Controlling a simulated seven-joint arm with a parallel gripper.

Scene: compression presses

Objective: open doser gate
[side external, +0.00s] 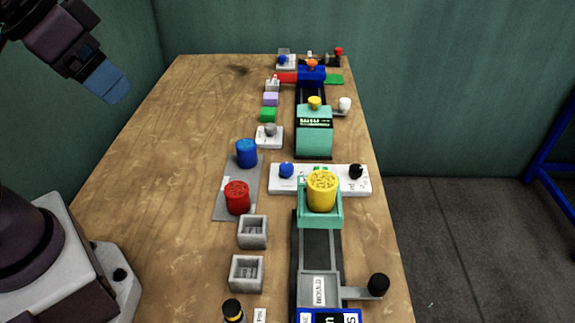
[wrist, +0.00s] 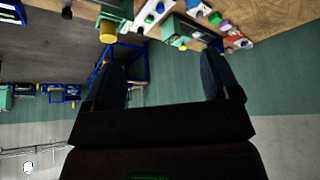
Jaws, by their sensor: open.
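A teal holder (side external: 337,218) with a yellow cup of yellow granules (side external: 321,188) stands over a dark track (side external: 320,248). It looks like the doser, but I cannot tell which part is its gate. A white panel (side external: 350,190) behind it carries a blue knob (side external: 286,170) and a black knob (side external: 355,171). A grey slide labelled MOLD (side external: 320,290) has a black ball handle (side external: 378,284) at its right. My gripper (side external: 106,88) is open and empty, high at the upper left, well away from these. Its spread fingers show in the wrist view (wrist: 165,72).
Red (side external: 237,197) and blue (side external: 246,152) cups stand on a grey plate (side external: 223,209). Two grey square boxes (side external: 252,231) (side external: 246,272) stand left of the track. A teal machine (side external: 314,140) and coloured blocks (side external: 268,115) are farther back. The table's left half (side external: 185,150) is clear.

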